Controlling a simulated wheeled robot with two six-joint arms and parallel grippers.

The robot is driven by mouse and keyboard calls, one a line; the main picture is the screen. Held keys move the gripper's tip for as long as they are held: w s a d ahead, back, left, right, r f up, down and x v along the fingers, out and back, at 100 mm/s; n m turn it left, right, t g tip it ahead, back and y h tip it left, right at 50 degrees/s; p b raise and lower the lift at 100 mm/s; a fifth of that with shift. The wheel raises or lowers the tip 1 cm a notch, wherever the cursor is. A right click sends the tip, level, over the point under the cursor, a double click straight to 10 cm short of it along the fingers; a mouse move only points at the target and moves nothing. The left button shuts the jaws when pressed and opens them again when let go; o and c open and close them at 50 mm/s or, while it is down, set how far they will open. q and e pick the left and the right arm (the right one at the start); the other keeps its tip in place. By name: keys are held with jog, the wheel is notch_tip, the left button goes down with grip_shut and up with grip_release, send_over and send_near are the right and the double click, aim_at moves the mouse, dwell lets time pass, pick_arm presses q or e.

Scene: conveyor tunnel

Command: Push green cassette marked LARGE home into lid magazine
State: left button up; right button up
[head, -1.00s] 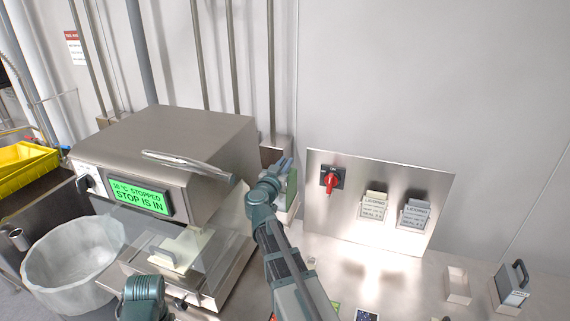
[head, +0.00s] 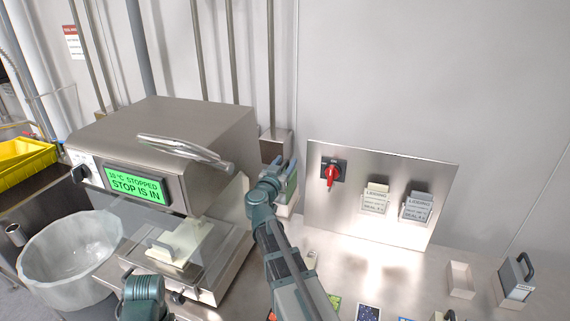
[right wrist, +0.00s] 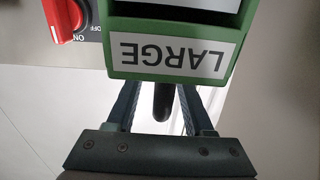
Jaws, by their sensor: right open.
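The green cassette (right wrist: 175,45) fills the top of the right wrist view, with its LARGE label upside down there. In the head view a strip of its green side (head: 291,187) shows beside my right gripper (head: 282,165). My right gripper (right wrist: 160,92) is open in the right wrist view, its two fingers reaching to the cassette's near edge. A dark rounded piece, perhaps a handle, shows between them. I cannot tell whether the fingers touch the cassette. The pale lid magazine (head: 284,211) is mostly hidden behind my right wrist. My left gripper is out of view; only a joint of that arm shows.
A clear round tub (head: 72,250) sits lower left. Bench space right of my arm is partly clear.

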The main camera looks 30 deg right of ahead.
jog(key=v, duration=1.3)
jog(key=shift+s+a, duration=0.25)
jog(key=shift+s, duration=0.05)
dwell(0.3)
